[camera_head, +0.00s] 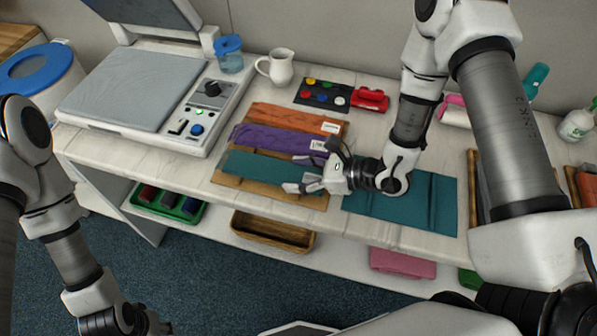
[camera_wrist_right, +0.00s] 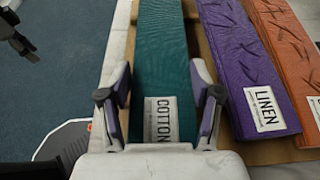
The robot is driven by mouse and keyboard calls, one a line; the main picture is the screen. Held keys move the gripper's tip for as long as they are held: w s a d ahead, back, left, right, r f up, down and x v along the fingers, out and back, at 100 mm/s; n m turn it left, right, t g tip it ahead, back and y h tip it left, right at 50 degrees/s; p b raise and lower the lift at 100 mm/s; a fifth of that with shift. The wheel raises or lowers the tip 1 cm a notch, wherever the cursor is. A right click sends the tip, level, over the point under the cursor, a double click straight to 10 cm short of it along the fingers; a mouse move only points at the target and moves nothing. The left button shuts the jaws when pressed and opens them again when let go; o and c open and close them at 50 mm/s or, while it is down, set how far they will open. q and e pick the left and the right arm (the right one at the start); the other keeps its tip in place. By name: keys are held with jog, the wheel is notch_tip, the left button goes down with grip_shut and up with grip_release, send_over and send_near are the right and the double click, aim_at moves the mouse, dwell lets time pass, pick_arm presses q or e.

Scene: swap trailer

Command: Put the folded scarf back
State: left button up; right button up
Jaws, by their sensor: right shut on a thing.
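The folded teal scarf (camera_head: 258,168) lies along the front of a wooden board (camera_head: 314,199), in front of a purple folded scarf (camera_head: 265,136) and an orange one (camera_head: 290,119). My right gripper (camera_head: 302,176) is at its right end. In the right wrist view the teal scarf (camera_wrist_right: 164,45) with its COTTON label runs between the fingers of my right gripper (camera_wrist_right: 160,100), which is shut on it. The purple scarf (camera_wrist_right: 243,60) with a LINEN label lies beside it. My left gripper (camera_head: 145,322) is at the bottom left, cut by the frame edge, empty-looking and far from the scarf.
A teal mat (camera_head: 425,198) lies right of the board. A green tray (camera_head: 166,203) and wooden tray (camera_head: 272,232) sit on the lower shelf.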

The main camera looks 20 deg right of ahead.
jog(key=shift+f, duration=0.25)
jog(key=o, duration=1.2)
jog(key=shift+c, duration=0.2)
jog(key=shift+r, duration=0.2)
jog(key=shift+r+p, duration=0.35)
jog(key=shift+p, duration=0.1)
jog(key=shift+d+r, duration=0.2)
jog(key=shift+r, duration=0.05)
jog(key=p+v, duration=0.1)
jog(key=v, duration=0.9)
jog(key=shift+r, duration=0.15)
jog(key=shift+v, duration=0.8)
jog(key=shift+s+f, duration=0.15)
jog(key=shift+f, duration=0.05)
